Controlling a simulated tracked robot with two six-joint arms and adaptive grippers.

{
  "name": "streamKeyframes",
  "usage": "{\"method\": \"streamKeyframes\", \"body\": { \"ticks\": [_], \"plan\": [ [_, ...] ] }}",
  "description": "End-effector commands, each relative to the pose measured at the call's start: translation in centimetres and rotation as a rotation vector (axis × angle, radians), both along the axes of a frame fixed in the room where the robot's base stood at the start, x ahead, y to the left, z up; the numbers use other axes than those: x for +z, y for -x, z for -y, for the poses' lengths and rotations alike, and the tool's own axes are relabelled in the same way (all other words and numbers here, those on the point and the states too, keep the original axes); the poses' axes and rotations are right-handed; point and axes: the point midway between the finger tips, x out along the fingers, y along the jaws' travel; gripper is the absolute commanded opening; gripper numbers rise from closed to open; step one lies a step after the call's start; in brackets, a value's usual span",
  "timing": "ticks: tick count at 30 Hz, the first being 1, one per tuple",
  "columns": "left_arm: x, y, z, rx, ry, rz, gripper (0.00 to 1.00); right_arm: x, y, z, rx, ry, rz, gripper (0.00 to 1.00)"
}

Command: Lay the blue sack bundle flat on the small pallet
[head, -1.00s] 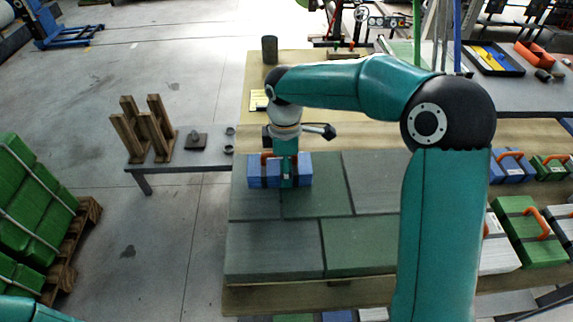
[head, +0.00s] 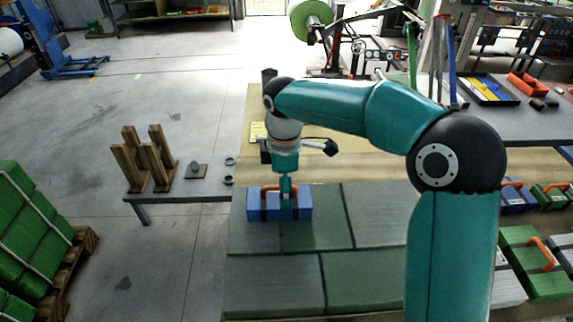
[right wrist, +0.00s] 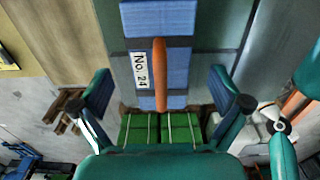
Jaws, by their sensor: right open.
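The blue sack bundle (head: 302,207), with dark straps and an orange handle (head: 268,190), lies flat on the far left corner of a layer of green and grey bundles (head: 290,270). In the right wrist view the blue bundle (right wrist: 176,68) bears a "No. 24" label. My right gripper (head: 286,193) is over the bundle, pointing down. In the right wrist view its fingers (right wrist: 163,92) are spread wide, with the orange handle (right wrist: 160,75) between them and clear of both. My left gripper is out of view.
A low grey table (head: 172,193) with wooden posts (head: 150,160) stands to the left. Green bundles (head: 30,235) sit on a pallet at far left. More handled bundles (head: 532,262) line the right. My right arm crosses over the layer.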

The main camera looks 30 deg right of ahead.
Motion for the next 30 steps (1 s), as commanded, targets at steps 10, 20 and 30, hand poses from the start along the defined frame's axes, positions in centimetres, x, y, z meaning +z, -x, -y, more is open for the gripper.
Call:
{"method": "streamKeyframes", "body": {
  "ticks": [10,20,30],
  "plan": [
    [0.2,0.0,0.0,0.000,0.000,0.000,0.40,6.2,-0.1,0.0,0.000,0.000,0.002,0.99],
    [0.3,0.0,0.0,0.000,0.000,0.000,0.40,7.3,0.0,0.0,0.001,0.000,-0.001,0.99],
    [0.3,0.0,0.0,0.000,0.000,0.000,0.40,7.2,0.0,0.0,0.001,0.000,-0.001,0.99]
  ]
}}
